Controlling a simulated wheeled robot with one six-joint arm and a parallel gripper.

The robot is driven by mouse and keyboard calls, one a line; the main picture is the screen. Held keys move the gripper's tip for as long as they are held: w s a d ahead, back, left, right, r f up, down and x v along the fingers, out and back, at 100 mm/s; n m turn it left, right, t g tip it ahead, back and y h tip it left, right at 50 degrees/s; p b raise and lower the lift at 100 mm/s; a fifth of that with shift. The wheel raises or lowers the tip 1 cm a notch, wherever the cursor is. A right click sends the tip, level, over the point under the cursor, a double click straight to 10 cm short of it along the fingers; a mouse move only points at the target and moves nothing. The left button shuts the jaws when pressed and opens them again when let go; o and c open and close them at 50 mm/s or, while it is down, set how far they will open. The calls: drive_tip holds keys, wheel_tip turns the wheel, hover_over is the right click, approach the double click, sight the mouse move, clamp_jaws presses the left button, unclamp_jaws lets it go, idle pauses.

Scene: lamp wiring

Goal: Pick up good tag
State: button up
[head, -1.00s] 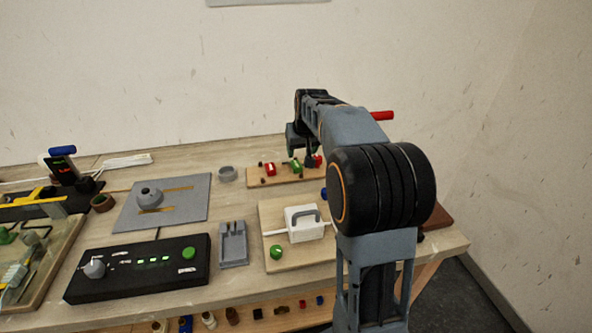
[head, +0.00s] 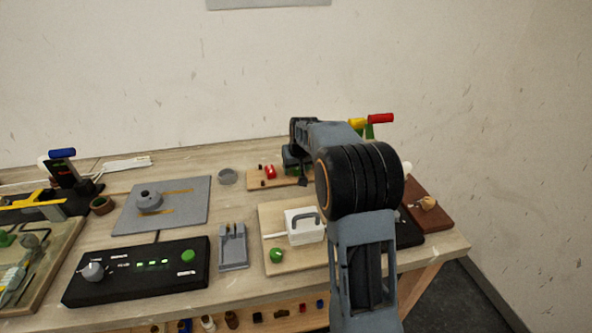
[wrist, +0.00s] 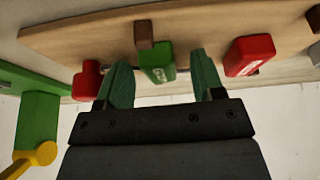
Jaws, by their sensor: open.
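The good tag is a green block (wrist: 158,62) with pale lettering, on a wooden board (wrist: 90,35) in the wrist view. My gripper (wrist: 163,80) is open, with one green finger on each side of the tag and visible gaps between. I cannot tell how deep the fingers reach along it. In the head view my gripper (head: 296,160) is over the board (head: 257,184) at the back of the table and hides the green tag.
A red tag (wrist: 250,55) is close to the right finger in the wrist view, and another red block (wrist: 87,80) is by the left finger. A green part (wrist: 38,125) with a yellow knob (wrist: 43,153) stands at the left. A white box with a handle (head: 304,226) sits in front of the board.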

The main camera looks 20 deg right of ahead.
drive_tip(key=shift+c, duration=0.3)
drive_tip(key=c, duration=0.9)
drive_tip(key=shift+r, duration=0.1)
drive_tip(key=shift+c, duration=0.2)
